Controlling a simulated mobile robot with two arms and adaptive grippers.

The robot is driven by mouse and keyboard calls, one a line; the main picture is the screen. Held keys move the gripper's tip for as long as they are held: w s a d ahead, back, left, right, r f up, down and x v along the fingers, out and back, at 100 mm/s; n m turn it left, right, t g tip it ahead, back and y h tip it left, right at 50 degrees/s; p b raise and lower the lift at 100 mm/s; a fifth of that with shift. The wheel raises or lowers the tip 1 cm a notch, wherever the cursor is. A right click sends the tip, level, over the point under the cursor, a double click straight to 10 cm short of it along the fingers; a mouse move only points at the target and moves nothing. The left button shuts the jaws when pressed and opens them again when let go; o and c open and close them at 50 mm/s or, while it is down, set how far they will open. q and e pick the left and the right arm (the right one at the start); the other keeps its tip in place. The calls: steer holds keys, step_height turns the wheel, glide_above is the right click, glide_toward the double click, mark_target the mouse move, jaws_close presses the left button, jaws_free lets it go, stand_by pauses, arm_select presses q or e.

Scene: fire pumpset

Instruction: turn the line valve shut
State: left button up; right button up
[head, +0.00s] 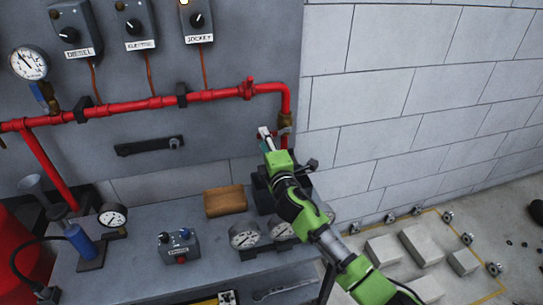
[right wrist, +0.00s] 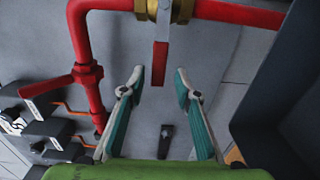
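A brass valve (head: 285,123) sits on the red pipe just below its right-hand bend. In the right wrist view the brass body (right wrist: 165,10) is at the top edge, partly cut off, and a flat red lever (right wrist: 160,63) sticks out from it. My right gripper (head: 274,132) is at the valve; in the right wrist view its two fingers (right wrist: 159,76) are apart. The lever's end lies between the fingertips in the picture, with a gap on both sides. I see no contact. My left gripper is not in view.
The red pipe (head: 215,95) runs along the grey panel, with a red fitting (head: 247,88) left of the bend. A black bar (head: 150,146) is on the panel. Below, the bench holds a brown block (head: 225,201), gauges (head: 244,235) and a control box (head: 180,246). The block wall (head: 400,80) is right.

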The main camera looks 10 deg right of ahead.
steer(key=s, duration=0.9)
steer(key=shift+s+d, duration=0.15)
steer(key=shift+d, duration=0.05)
steer(key=shift+s+f, duration=0.1)
steer(key=shift+f, duration=0.05)
